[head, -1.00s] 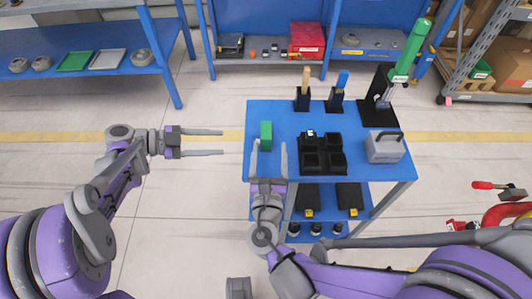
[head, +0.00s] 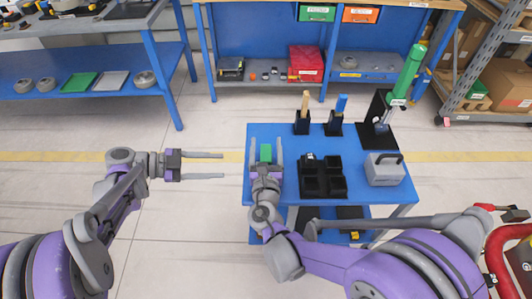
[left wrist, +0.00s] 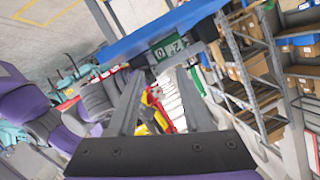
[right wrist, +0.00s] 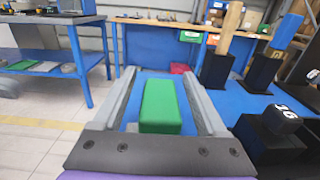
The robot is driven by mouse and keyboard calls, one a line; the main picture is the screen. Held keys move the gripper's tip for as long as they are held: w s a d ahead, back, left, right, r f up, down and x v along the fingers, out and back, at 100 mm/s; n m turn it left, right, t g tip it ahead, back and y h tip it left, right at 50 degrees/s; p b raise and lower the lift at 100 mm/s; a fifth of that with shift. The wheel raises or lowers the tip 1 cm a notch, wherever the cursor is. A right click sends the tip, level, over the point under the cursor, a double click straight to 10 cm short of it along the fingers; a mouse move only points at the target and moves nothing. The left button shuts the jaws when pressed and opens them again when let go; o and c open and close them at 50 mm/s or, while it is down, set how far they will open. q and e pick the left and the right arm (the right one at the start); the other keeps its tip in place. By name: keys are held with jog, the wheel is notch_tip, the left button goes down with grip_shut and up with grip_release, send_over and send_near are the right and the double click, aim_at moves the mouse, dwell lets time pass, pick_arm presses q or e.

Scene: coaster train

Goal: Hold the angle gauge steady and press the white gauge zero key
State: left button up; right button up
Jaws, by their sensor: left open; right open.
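A green block (head: 266,153), which looks like the angle gauge, stands on the left part of the blue cart top (head: 233,185). In the right wrist view the green block (right wrist: 161,106) lies between the fingers of my open right gripper (right wrist: 157,72), with gaps on both sides. My left gripper (head: 222,165) is open and empty, left of the cart in the air, its fingers pointing toward it. In the left wrist view a green face with white marks (left wrist: 168,47) shows beyond the fingers. I cannot make out the white zero key for certain.
Right of the block are a black compartment tray (head: 323,180), two black holders with a wooden and a blue handle (head: 341,103), a grey box (head: 384,168) and a black stand with a green cylinder (head: 407,72). Floor left of the cart is clear.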

grip_shut()
pick_arm(q)
jog(key=shift+c, duration=1.4)
jog(key=shift+w+a+f+n+g+h, duration=0.1)
jog(key=shift+w+a+n+g+h, duration=0.2)
jog(key=shift+w+n+g, duration=0.3)
jog(key=c, duration=0.5)
jog(key=shift+w+a+f+n+g+h, duration=0.2)
jog(key=shift+w+n+g, duration=0.1)
jog(key=shift+g, duration=0.15)
jog(key=shift+w+a+f+n+g+h, duration=0.15)
jog(key=shift+w+n+g, duration=0.15)
jog(key=shift+g, duration=0.15)
grip_shut()
jog(key=x, duration=0.8)
jog(key=shift+d, duration=0.35)
